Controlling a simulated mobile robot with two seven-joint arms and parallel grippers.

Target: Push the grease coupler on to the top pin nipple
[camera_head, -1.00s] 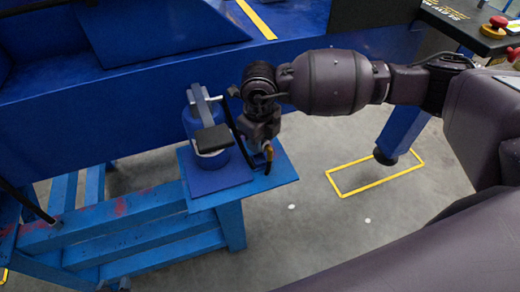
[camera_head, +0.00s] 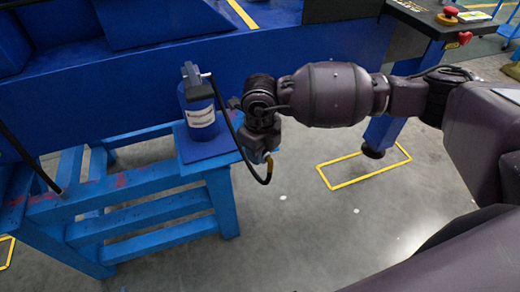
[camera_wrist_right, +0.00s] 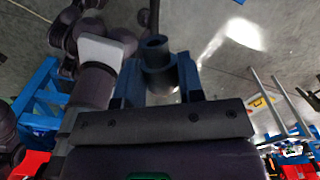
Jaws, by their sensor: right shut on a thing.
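My right gripper (camera_head: 262,153) points down just past the right edge of the small blue table, over the floor. It is shut on the grease coupler, a blue-grey cylinder (camera_wrist_right: 155,58) between the fingers in the right wrist view. A black hose (camera_head: 225,108) runs from the blue grease pump (camera_head: 199,122) towards the gripper, loops below it and ends near an orange-yellow piece (camera_head: 269,165). The pump stands upright on the table and carries a white label. I cannot make out the top pin nipple. My left gripper is not in view.
The blue table (camera_head: 213,150) has a lower blue trestle (camera_head: 120,200) beside it. A large blue steel structure (camera_head: 130,85) fills the back. A black control panel with a red button (camera_head: 464,37) stands at the back right. Grey floor with a yellow rectangle (camera_head: 350,183) is open to the right.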

